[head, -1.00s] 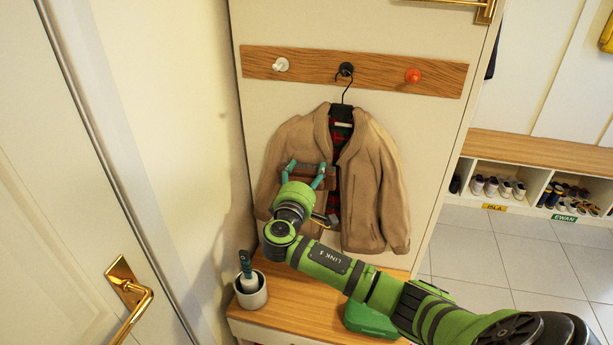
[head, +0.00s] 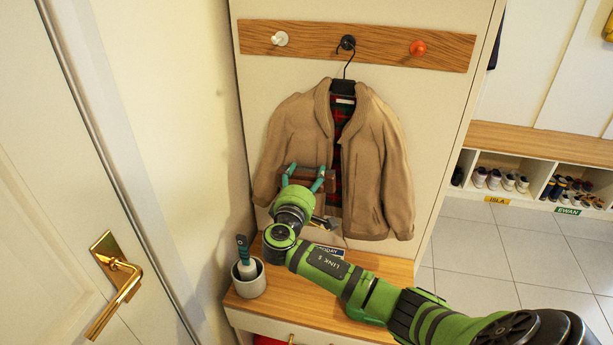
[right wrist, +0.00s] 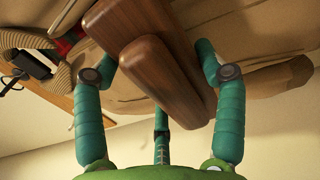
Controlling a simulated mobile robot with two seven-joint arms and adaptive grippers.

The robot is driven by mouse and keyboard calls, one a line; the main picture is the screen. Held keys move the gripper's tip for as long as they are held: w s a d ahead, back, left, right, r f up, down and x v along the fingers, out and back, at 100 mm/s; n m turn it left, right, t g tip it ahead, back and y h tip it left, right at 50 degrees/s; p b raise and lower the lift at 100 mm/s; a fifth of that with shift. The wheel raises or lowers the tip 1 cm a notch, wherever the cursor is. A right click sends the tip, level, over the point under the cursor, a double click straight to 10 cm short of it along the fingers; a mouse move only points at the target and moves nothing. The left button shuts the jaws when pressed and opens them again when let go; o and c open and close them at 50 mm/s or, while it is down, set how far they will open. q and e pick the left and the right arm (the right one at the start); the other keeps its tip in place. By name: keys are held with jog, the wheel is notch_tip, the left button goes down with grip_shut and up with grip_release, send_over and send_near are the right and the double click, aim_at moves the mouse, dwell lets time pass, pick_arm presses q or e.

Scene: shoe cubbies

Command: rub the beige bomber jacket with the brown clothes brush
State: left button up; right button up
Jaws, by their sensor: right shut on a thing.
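The beige bomber jacket (head: 385,165) hangs open on a black hanger from the middle peg, with a red plaid lining. My right gripper (head: 305,177) is in front of the jacket's left half, low down. It is shut on the brown clothes brush (head: 322,181). In the right wrist view the brush (right wrist: 150,65) is a dark wooden block between the teal fingers of the gripper (right wrist: 156,72). The jacket (right wrist: 255,50) lies right behind it there. The brush appears against the cloth; its bristles are hidden. My left gripper is in neither view.
A wooden peg rail (head: 375,42) runs above the jacket. A grey cup (head: 249,283) with a teal-handled item stands on the wooden bench (head: 290,310) below. A door with a brass handle (head: 118,285) is at left. Shoe cubbies (head: 535,165) are at right.

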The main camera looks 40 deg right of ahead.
jog(key=shift+f, duration=0.2)
jog(key=shift+s+a+p, duration=0.25)
jog(key=shift+a+p, duration=0.1)
jog(key=shift+p+v, duration=0.85)
jog(key=shift+v, duration=1.7)
jog(key=p+v, duration=0.1)
jog(key=v, duration=0.2)
jog(key=shift+f, duration=0.1)
